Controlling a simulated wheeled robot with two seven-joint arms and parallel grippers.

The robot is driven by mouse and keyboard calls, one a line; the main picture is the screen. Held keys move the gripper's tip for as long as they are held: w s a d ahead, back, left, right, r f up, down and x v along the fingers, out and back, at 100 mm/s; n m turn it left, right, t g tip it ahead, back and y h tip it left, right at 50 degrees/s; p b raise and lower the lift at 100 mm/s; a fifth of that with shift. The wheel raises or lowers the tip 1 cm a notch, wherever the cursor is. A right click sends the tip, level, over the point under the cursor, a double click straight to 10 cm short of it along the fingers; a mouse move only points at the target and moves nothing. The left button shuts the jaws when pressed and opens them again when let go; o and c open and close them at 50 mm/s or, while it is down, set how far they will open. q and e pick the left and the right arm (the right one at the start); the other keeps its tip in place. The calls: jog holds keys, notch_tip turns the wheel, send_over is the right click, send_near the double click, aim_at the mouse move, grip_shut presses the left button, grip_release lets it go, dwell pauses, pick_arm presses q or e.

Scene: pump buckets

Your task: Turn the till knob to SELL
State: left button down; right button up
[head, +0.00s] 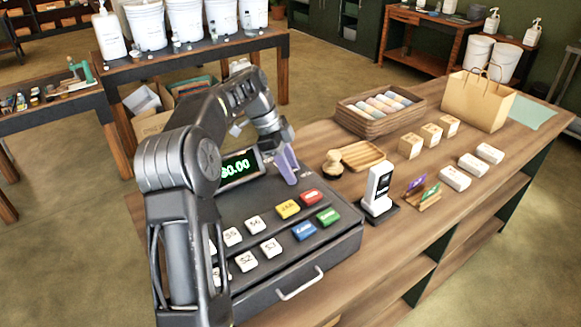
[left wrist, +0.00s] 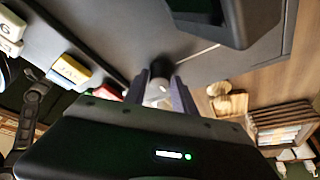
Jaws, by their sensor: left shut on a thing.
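The black till (head: 335,240) stands on the wooden counter, with its green display (head: 238,168) reading $0.00 and rows of coloured and white keys. My left gripper (head: 288,166), with purple fingers, points down at the back right of the till's top, beside the display. In the left wrist view its fingers (left wrist: 160,95) are shut around the small grey knob (left wrist: 157,90). The knob is hidden behind the gripper in the head view. Its markings and setting cannot be read. My right gripper is not in view.
A card reader (head: 378,186) stands right of the till. Small boxes and a paper bag (head: 477,100) stand farther right.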

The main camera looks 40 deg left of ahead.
pick_arm(q)
jog(key=c, duration=1)
grip_release()
jog(key=shift+c, duration=0.2)
